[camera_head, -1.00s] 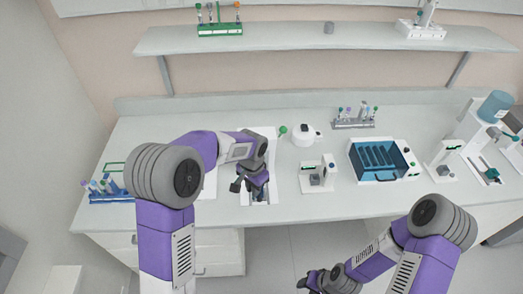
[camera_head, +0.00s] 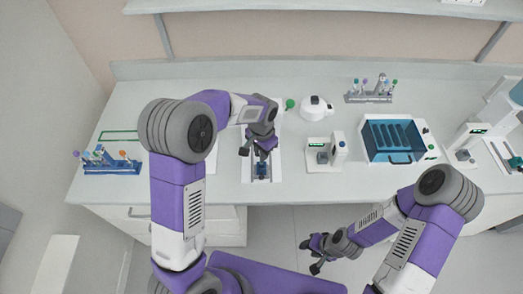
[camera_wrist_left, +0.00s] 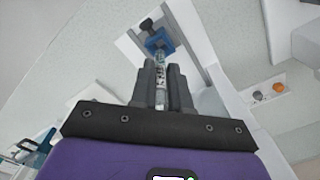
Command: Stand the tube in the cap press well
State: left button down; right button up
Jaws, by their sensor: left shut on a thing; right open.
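My left gripper (camera_head: 258,150) is shut on a tube, over the front part of a long white base plate. In the left wrist view, the clear tube (camera_wrist_left: 160,72) with markings stands between the two grey fingers (camera_wrist_left: 161,88). Its far end reaches a blue block (camera_wrist_left: 158,42) on the plate; I cannot tell whether it is inside the block or just above it. The blue block (camera_head: 262,172) also shows below the gripper in the head view. The plate and green lever knob (camera_head: 290,104) look like the cap press. My right gripper (camera_head: 318,253) is open and empty, off the bench front.
A blue rack (camera_head: 112,168) of tubes stands at the left. A white round device (camera_head: 316,107), a small device with a green display (camera_head: 325,152) and a blue bath (camera_head: 393,140) stand to the right. A grey tube rack (camera_head: 368,97) is behind.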

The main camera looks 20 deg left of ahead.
pick_arm(q)
jog(key=shift+f, duration=0.35)
jog(key=shift+f+b, duration=0.45)
jog(key=shift+f, duration=0.1)
dwell(0.9)
jog(key=shift+f+b, duration=0.35)
jog(key=shift+f, duration=0.1)
jog(key=shift+f, duration=0.15)
jog(key=shift+f+b, duration=0.45)
jog(key=shift+f, duration=0.05)
dwell(0.4)
jog(key=c, duration=1)
grip_release()
jog(key=shift+c, duration=0.2)
